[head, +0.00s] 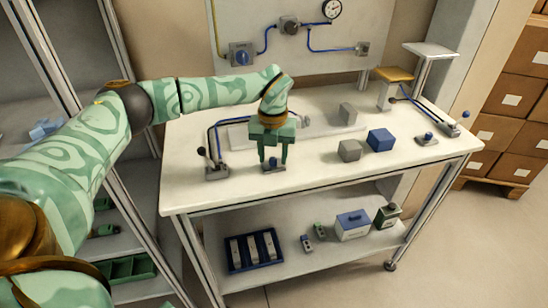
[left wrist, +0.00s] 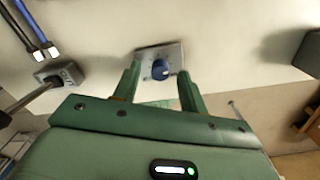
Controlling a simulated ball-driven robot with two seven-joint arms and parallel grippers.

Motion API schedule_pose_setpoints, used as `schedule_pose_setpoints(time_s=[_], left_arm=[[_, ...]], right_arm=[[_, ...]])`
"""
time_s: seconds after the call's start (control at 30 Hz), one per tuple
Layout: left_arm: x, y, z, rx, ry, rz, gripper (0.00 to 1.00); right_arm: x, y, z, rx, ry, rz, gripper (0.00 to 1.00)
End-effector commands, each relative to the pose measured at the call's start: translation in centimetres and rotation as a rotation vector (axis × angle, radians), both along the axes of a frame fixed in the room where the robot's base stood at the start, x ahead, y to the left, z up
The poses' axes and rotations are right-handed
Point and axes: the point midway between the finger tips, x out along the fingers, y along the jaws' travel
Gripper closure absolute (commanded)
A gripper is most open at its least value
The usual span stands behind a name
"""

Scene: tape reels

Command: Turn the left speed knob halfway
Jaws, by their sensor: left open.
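In the wrist view the left gripper (left wrist: 159,75) has one finger on each side of the knob, with a gap on both sides. I cannot tell how far down the fingers reach. My right gripper is not in view.
A lever box (head: 215,170) with blue tubes stands just left of the knob. The bench (head: 310,180) is clear around the front middle.

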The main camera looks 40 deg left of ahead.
Motion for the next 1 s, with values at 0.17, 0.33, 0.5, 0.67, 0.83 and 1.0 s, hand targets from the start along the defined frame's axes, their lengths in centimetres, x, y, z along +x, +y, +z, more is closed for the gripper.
schedule_pose_setpoints(time_s=[0.17,0.33,0.5,0.67,0.83,1.0], left_arm=[[0.0,0.0,-0.5,0.0,0.0,0.001,0.58],[0.0,0.0,-0.4,0.0,0.0,0.0,0.58],[0.0,0.0,-0.4,0.0,0.0,0.0,1.0],[0.0,0.0,-0.4,0.0,0.0,0.002,1.0],[0.0,0.0,-0.3,0.0,0.0,0.028,1.0],[0.0,0.0,0.0,0.0,-0.001,0.105,1.0]], right_arm=[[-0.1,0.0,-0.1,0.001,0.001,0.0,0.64],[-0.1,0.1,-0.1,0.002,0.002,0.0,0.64],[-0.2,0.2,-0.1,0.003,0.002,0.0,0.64],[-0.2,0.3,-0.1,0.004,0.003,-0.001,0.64],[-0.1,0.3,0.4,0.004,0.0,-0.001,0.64],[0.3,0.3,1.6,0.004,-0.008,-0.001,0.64]])
